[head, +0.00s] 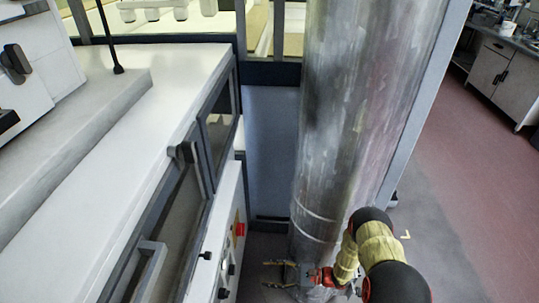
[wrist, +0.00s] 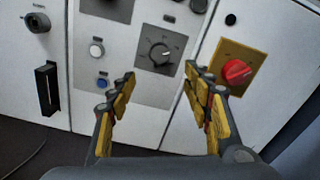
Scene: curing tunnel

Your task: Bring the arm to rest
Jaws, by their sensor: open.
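My gripper (head: 275,274) shows low in the head view, in front of the foot of a large silver cylinder and to the right of the machine's front panel. My arm (head: 375,250), yellow and black with a red part near the wrist, reaches in from the bottom right. In the wrist view the two yellow-padded fingers (wrist: 160,76) are spread apart with nothing between them. Beyond them is a white control panel (wrist: 125,118) with a black knob (wrist: 160,54) and a red rotary switch (wrist: 236,71) on a yellow plate. The fingers appear clear of the panel.
A long white machine (head: 150,95) with dark-framed doors fills the left. The silver cylinder (head: 350,110) stands upright close to my arm. Open reddish floor (head: 460,190) lies to the right, with a cabinet (head: 500,75) at the far right.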

